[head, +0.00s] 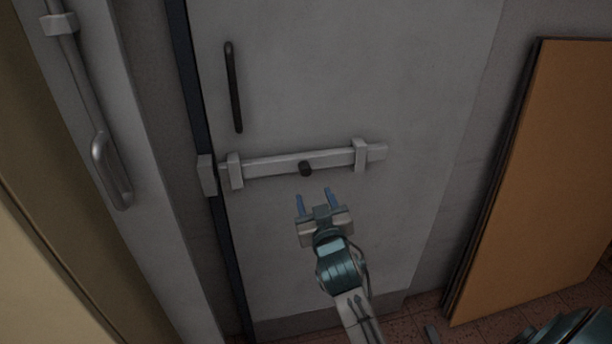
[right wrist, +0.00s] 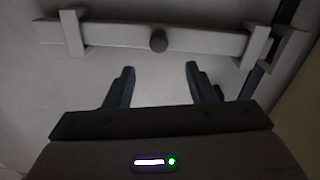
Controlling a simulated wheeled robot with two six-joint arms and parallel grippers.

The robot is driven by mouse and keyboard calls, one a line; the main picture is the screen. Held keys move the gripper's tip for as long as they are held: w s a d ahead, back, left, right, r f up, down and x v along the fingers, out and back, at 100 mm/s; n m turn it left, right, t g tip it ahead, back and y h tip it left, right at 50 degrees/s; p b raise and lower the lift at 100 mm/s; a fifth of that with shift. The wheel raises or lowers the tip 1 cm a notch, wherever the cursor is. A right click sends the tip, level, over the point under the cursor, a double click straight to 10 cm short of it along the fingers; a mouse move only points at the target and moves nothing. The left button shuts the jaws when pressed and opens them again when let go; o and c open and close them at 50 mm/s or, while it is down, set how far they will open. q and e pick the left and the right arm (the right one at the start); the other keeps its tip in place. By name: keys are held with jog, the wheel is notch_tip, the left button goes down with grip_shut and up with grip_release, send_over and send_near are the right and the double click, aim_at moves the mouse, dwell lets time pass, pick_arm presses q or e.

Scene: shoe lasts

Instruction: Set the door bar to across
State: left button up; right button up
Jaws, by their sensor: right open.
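The door bar (head: 332,159) is a pale grey flat bar lying nearly level across the door (head: 330,80), through two brackets (head: 235,171). A dark round knob (head: 305,169) sticks out near its middle. A keeper block (head: 207,175) is on the frame side at left. In the right wrist view the knob (right wrist: 158,41) is ahead, between and beyond the open fingers (right wrist: 160,72). My left gripper is not in view.
A dark vertical handle (head: 233,87) is above the bar. A grey rod with a looped handle (head: 110,170) runs down the left panel. Brown boards (head: 550,170) lean against the wall at right. The door face around the bar is clear.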

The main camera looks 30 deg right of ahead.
aim_at(306, 173)
jog(key=p+x, duration=0.2)
jog(key=x, duration=0.7)
jog(key=shift+w+d+p, duration=0.1)
jog(key=shift+w+p, duration=0.2)
jog(key=shift+p, duration=0.05)
jog(key=shift+w+d+f, duration=0.1)
jog(key=shift+w+d, duration=0.1)
jog(key=shift+w, duration=0.3)
